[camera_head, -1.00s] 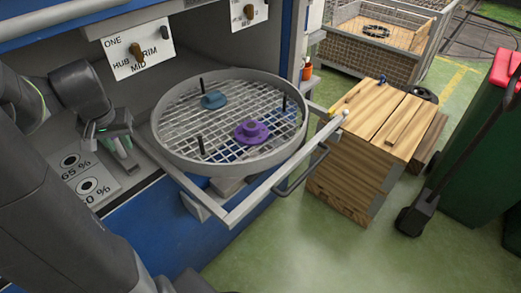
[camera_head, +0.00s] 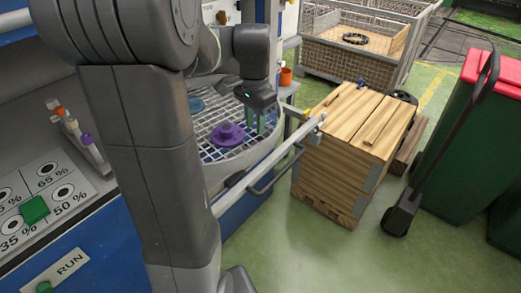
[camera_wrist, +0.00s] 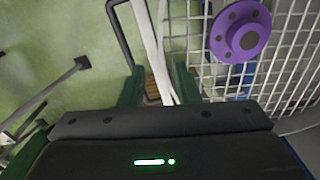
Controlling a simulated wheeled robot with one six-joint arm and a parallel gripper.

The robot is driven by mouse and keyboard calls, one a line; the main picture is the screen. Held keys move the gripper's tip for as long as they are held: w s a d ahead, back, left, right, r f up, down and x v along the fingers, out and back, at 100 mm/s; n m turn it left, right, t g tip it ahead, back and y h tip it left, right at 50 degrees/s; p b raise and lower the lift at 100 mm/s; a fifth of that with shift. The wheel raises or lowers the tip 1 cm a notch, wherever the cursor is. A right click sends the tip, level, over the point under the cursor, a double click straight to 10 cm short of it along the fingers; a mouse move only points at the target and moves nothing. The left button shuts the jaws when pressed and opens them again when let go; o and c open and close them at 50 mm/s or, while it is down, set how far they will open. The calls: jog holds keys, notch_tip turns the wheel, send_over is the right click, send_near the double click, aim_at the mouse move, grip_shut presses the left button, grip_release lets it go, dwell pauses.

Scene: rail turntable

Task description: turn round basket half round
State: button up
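The round basket (camera_head: 240,160) is a grey-rimmed wire mesh drum on the rail frame, partly hidden behind my arm. A purple flanged part (camera_head: 228,134) lies on its mesh, and a blue part (camera_head: 195,104) shows farther back. My gripper (camera_head: 262,122) points down by the basket's right side, near the rim. In the wrist view the basket mesh (camera_wrist: 285,75) and purple part (camera_wrist: 240,30) are at right. There the gripper fingers (camera_wrist: 158,88) are apart, with pale rail bars showing beyond the gap. I cannot tell whether a finger touches the rim.
A pale rail (camera_head: 265,165) with a dark handle (camera_head: 277,172) runs in front of the basket. A wooden crate (camera_head: 345,150) stands close at right, then a green bin (camera_head: 460,130). A mesh cage (camera_head: 350,50) is behind. Buttons and a RUN panel (camera_head: 62,275) are at left.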

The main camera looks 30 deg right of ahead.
aim_at(255, 149)
notch_tip(255, 149, down, 10)
jog(key=shift+r+b, duration=0.1)
jog(key=shift+b, duration=0.3)
jog(key=shift+c, duration=0.2)
grip_shut()
